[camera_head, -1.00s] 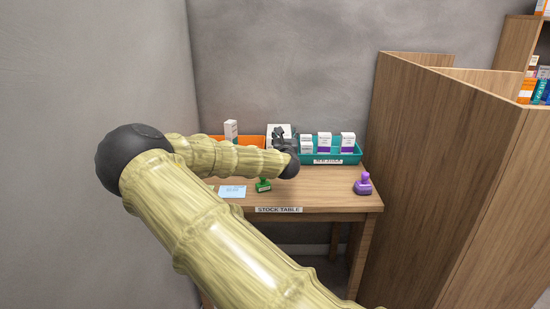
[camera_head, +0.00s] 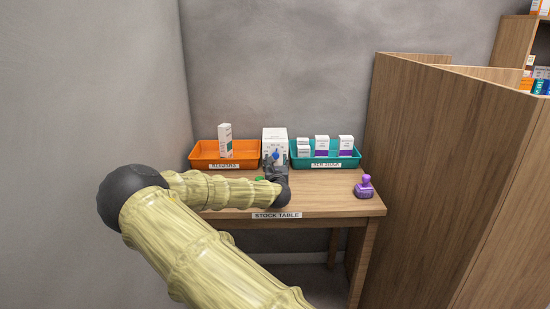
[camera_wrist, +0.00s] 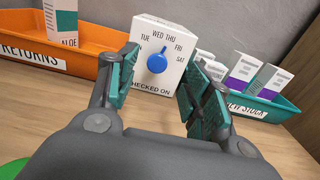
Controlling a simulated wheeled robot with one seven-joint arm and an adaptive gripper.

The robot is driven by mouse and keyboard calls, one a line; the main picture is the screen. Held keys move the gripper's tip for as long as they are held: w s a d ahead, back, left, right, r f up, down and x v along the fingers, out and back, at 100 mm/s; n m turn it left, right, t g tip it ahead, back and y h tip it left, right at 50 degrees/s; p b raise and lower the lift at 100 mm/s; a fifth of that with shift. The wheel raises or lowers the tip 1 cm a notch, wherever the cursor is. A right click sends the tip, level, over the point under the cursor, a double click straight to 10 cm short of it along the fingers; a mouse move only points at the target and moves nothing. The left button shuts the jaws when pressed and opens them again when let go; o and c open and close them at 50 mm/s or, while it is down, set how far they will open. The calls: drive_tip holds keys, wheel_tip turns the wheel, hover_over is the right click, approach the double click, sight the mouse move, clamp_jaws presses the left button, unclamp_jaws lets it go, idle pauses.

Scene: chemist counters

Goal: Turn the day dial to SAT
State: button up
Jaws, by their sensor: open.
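A white box (camera_head: 275,135) with a blue day dial (camera_head: 276,155) on its front stands at the back of the stock table. In the wrist view the dial (camera_wrist: 157,62) has TUE, WED, THU, FRI and SAT around it, with SAT at the right. Its small pointer tilts up and slightly right, near THU. My gripper (camera_wrist: 157,78) is open, its two fingers spread left and right in front of the dial, apart from it. The left finger covers part of the box face below TUE.
An orange RETURNS tray (camera_head: 203,161) stands left of the box, holding a white carton (camera_head: 225,140). A teal tray (camera_head: 345,162) with several cartons stands to the right. A purple stamp (camera_head: 364,187) stands near the table's (camera_head: 325,200) right edge. A green object (camera_head: 260,179) is mostly hidden by my arm.

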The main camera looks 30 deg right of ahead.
sight(275, 156)
drive_tip(key=shift+f+p+x, duration=0.2)
drive_tip(key=shift+x, duration=1.05)
drive_tip(key=shift+f+p+x, duration=0.15)
drive_tip(key=shift+f+x, duration=0.05)
drive_tip(key=shift+x, duration=1.05)
drive_tip(key=shift+f+p+x, duration=0.2)
drive_tip(key=shift+x, duration=1)
drive_tip(key=c, duration=1)
